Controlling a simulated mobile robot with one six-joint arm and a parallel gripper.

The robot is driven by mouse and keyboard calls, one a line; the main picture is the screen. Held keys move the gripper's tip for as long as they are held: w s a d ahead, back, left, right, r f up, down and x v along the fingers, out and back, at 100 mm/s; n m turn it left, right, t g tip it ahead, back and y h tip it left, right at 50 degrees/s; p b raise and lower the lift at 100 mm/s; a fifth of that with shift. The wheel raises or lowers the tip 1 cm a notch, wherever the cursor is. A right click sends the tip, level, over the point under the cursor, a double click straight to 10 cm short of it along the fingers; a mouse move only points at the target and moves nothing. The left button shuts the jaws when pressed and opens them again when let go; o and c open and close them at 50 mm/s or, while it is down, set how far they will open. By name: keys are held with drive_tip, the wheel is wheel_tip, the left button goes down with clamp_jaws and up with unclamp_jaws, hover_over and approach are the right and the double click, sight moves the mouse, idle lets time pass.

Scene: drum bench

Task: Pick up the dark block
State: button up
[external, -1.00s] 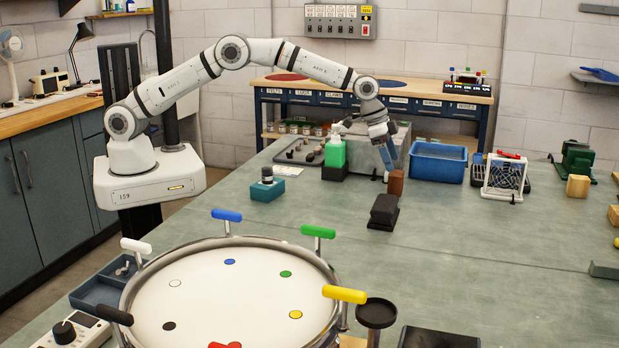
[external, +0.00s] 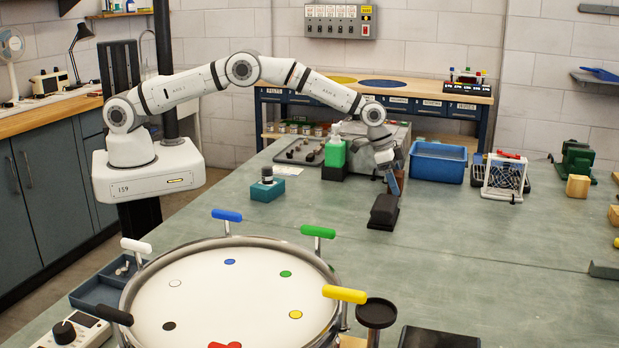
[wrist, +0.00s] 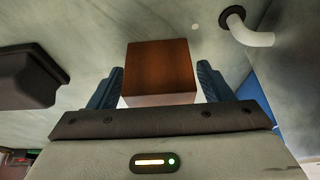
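A dark reddish-brown block (wrist: 159,70) stands between the two blue fingers of my gripper (wrist: 160,88) in the wrist view. The fingers are spread on either side of it; a narrow gap shows at the right finger, and contact on the left is unclear.
A blue bin (external: 438,163) stands right of my gripper, with a wire rack (external: 504,178) beyond it. A green bottle (external: 335,153) stands to the left. The large drum (external: 230,290) fills the front left. Bench right of the black piece is clear.

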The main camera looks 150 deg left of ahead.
drive_tip(key=c, duration=0.9)
drive_tip(key=shift+r, duration=0.1)
